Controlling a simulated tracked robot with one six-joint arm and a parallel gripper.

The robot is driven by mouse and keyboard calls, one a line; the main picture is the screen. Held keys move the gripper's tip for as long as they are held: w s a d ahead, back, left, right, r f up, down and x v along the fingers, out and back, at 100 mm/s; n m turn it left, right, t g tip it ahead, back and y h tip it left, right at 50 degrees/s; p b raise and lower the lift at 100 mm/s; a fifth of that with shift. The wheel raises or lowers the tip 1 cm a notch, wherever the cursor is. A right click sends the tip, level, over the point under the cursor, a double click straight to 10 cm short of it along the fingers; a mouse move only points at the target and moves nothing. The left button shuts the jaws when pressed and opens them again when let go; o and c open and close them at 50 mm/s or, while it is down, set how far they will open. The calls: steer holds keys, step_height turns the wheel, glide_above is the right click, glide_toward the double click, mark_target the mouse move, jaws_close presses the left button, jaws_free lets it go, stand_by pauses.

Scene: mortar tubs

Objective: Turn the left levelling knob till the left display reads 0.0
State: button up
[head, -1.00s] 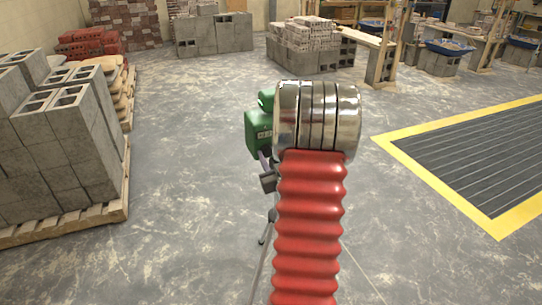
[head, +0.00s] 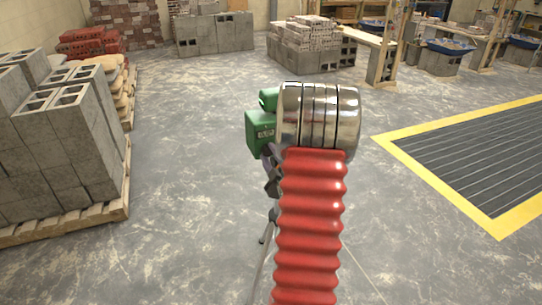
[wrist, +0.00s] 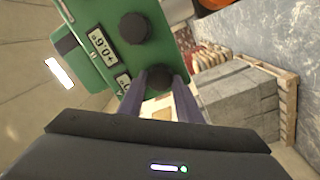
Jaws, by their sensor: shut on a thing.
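The green levelling instrument (wrist: 105,30) fills the upper left of the wrist view. It has two black knobs, an upper one (wrist: 135,28) and a lower one (wrist: 160,75). My gripper (wrist: 162,80) is shut on the lower knob, with one finger on each side of it. Beside the upper knob a white display (wrist: 102,47) shows slanted digits, a zero and a 6 or 9; I cannot tell which. In the head view the instrument (head: 260,132) stands on a tripod, largely behind my arm.
A pallet of grey blocks (head: 60,145) stands at the left. More blocks (head: 310,50) and a bench are at the back. A dark ribbed floor panel with a yellow border (head: 440,180) lies at the right. The concrete floor between is clear.

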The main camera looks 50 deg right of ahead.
steer(key=shift+f+n, duration=0.15)
steer(key=shift+n, duration=0.25)
steer(key=o, duration=1)
steer(key=shift+o, duration=0.2)
steer(key=shift+s+a, duration=0.1)
